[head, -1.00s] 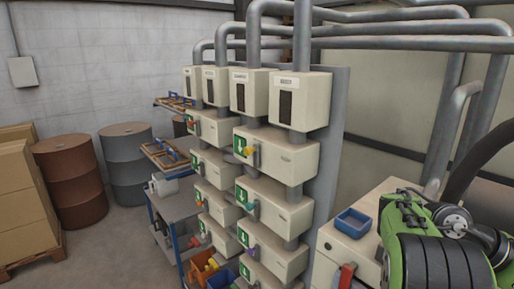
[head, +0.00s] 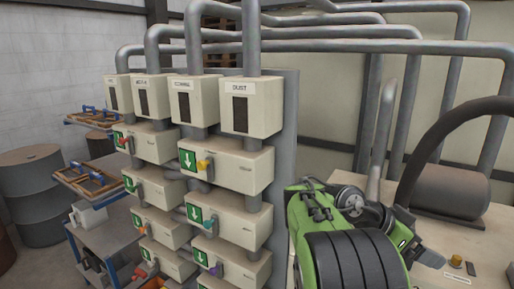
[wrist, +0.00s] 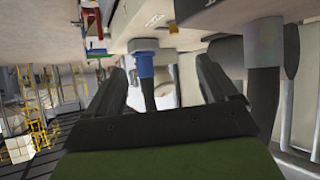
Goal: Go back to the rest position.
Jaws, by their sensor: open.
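My gripper (wrist: 160,90) shows in the wrist view with its two dark fingers spread apart and nothing held between them. Beyond the fingers, a blue fitting (wrist: 144,66) with a dark hose below it is seen in the gap. In the head view, my green and black arm (head: 350,235) is at the lower right, in front of the grey machine; the gripper itself cannot be made out there.
A bank of cream boxes (head: 250,105) with green arrow labels and coloured knobs stands left of my arm. Grey pipes (head: 350,47) run overhead. A trolley (head: 110,240), wooden frames (head: 92,179) on a shelf and a grey drum (head: 32,190) are at left.

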